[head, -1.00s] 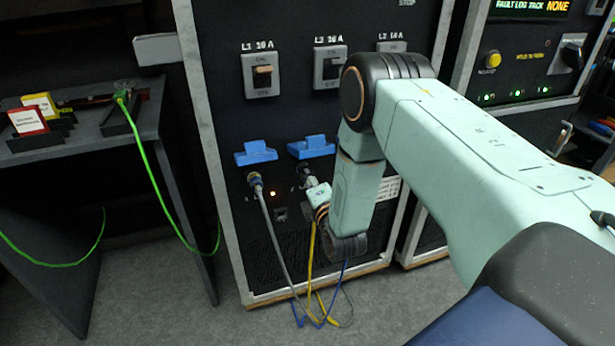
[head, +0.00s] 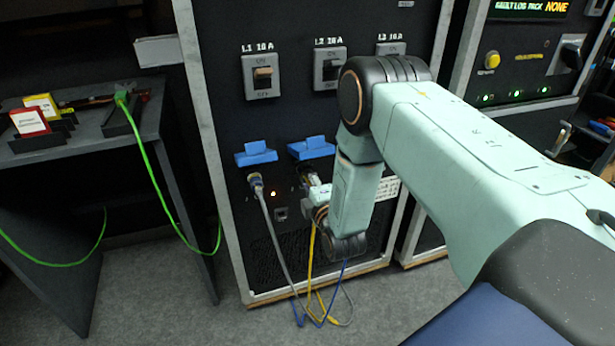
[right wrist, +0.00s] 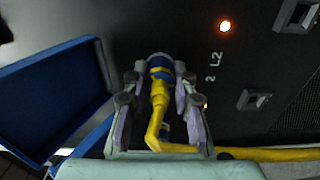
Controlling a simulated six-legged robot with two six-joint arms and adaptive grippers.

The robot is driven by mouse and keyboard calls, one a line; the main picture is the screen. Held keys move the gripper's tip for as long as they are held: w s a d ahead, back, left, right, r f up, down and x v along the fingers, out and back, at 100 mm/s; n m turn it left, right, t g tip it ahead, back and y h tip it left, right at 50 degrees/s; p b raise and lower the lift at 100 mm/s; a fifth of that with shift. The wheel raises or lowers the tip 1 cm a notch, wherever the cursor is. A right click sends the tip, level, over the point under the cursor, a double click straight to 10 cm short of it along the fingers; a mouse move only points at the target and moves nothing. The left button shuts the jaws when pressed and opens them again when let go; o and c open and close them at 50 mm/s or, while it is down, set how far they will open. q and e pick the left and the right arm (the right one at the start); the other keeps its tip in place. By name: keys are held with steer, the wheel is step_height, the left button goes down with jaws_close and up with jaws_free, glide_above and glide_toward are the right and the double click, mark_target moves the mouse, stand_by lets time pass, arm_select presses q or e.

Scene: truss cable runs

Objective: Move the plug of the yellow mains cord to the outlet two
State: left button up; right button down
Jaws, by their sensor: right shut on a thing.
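The yellow mains cord (head: 309,265) hangs from my right gripper down the front of the dark panel. My right gripper (head: 309,184) is at the panel just below the second blue flap (head: 311,148). In the right wrist view its fingers (right wrist: 160,82) are shut on the yellow plug (right wrist: 159,88), which has a blue band and points at the panel. The label "2 L2" is beside it. The plug's front end is at the dark panel face; I cannot tell whether it is seated. The outlet behind it is hidden. My left gripper is out of view.
A grey cord's plug (head: 256,185) sits under the first blue flap (head: 255,153). Grey, yellow and blue cords gather near the floor below. Breaker switches (head: 262,77) are above. A dark table (head: 150,125) with a green cable stands at left.

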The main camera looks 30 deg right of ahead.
steer(key=shift+w+r+m, duration=0.1)
steer(key=shift+r+m, duration=0.05)
steer(key=shift+m, duration=0.5)
steer(key=shift+w+r+m, duration=0.1)
steer(key=shift+m, duration=0.55)
steer(key=shift+w+m, duration=0.1)
steer(key=shift+m, duration=1.3)
steer(key=shift+w+d+m, duration=0.1)
steer(key=shift+m, duration=1.3)
